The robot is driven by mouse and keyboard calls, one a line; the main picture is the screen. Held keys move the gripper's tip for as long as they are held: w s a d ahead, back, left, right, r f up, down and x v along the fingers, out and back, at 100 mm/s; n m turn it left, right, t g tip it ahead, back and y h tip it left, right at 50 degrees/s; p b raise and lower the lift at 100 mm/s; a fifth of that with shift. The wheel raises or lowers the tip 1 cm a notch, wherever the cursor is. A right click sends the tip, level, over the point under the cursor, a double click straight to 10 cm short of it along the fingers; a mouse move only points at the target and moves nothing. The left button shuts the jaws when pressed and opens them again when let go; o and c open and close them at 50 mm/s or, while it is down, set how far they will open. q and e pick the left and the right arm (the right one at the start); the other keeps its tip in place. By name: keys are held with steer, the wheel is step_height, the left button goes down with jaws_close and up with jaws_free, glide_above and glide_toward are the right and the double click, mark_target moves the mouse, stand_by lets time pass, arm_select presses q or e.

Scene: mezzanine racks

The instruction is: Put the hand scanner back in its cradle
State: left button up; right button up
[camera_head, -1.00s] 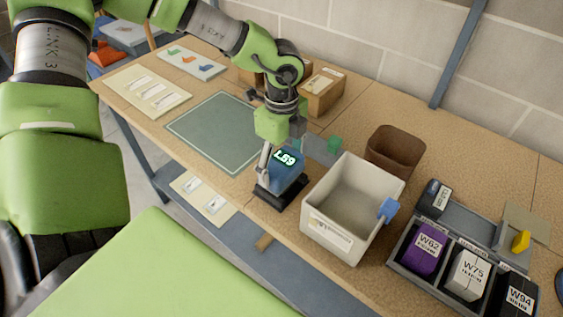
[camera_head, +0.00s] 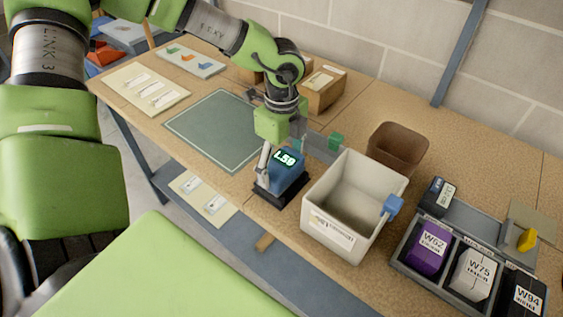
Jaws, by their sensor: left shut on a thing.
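The hand scanner (camera_head: 288,173) is a blue block with a lit display that seems to read L59. It sits upright at the dark cradle (camera_head: 291,194) on the bench, its lower end at or in the cradle; whether it is fully seated I cannot tell. My left gripper (camera_head: 280,164) comes down from above and is shut on the scanner, with one grey finger along its left side. The other finger is mostly hidden behind the scanner. My right gripper is not in view.
A pale bin (camera_head: 332,237) with a blue clip stands close right of the cradle. Behind it is a brown bin (camera_head: 398,150). A grey rack (camera_head: 453,299) holds labelled packs at the right. A green mat (camera_head: 213,130) lies clear at the left, and cardboard boxes (camera_head: 322,92) stand behind.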

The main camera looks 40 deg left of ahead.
arm_select(q)
steer(key=o, duration=1.4)
steer(key=shift+r, duration=0.1)
steer(key=shift+w+r, duration=0.1)
steer(key=shift+r, duration=0.25)
step_height(320, 180, up, 11)
steer(key=shift+r, duration=0.1)
